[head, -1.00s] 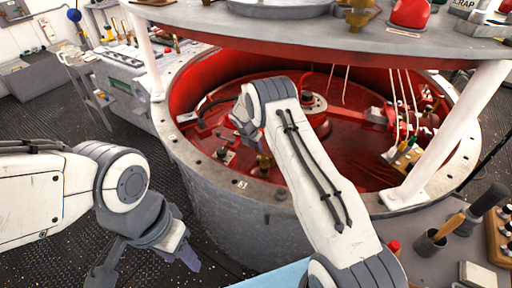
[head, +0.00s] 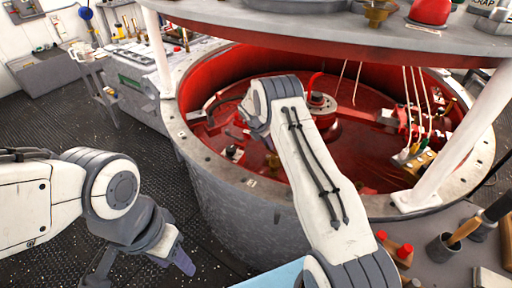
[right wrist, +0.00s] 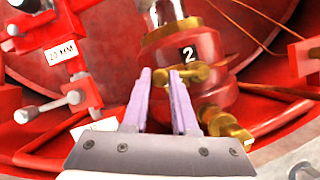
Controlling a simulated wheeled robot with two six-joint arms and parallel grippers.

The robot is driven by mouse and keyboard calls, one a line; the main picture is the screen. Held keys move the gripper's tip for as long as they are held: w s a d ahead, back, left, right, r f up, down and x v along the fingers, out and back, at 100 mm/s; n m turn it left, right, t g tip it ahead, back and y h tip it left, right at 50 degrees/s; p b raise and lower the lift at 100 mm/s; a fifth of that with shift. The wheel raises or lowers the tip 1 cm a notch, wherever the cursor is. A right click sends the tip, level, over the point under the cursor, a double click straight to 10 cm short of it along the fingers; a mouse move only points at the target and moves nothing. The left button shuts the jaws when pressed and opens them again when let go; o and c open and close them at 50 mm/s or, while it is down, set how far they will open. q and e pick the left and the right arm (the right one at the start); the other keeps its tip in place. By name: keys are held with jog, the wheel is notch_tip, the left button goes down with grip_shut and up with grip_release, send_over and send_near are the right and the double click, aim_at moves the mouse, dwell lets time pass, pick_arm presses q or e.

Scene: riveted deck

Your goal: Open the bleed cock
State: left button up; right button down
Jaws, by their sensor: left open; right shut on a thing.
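The bleed cock's brass handle (right wrist: 192,73) shows in the right wrist view, in front of a red fitting (right wrist: 195,52) marked 2. My right gripper (right wrist: 161,74) is shut on the left end of this handle, with its two purple fingers either side of it. A larger brass piece (right wrist: 225,125) sits low on the same fitting. In the head view, my right arm reaches over the rim of the red well, and its fingers are hidden behind the wrist. My left gripper (head: 140,268) is open and empty over the dark floor, outside the well.
The round grey rim (head: 205,155) surrounds the red well. A grey shelf (head: 330,38) on white posts (head: 460,140) stands over it. A red pipe with a 20 MM tag (right wrist: 62,52) is left of the handle. Tools and red-topped items (head: 405,250) stand at the right.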

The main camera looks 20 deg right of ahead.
jog(key=m+b, duration=0.1)
jog(key=d+m+g+b, duration=0.1)
jog(key=shift+w+d+f+m, duration=0.15)
jog(key=shift+w+d+m, duration=0.1)
jog(key=shift+w+m, duration=0.15)
jog(key=shift+d+m+g+b, duration=0.4)
jog(key=shift+m+b, duration=0.15)
jog(key=shift+m, duration=0.35)
jog(key=shift+d, duration=0.1)
jog(key=c, duration=0.7)
grip_release()
jog(key=shift+w, duration=0.1)
jog(key=shift+r, duration=0.2)
jog(key=b+v, duration=0.1)
jog(key=v, duration=0.9)
jog(key=shift+a, duration=0.25)
jog(key=shift+a+r, duration=0.1)
jog(key=shift+r, duration=0.05)
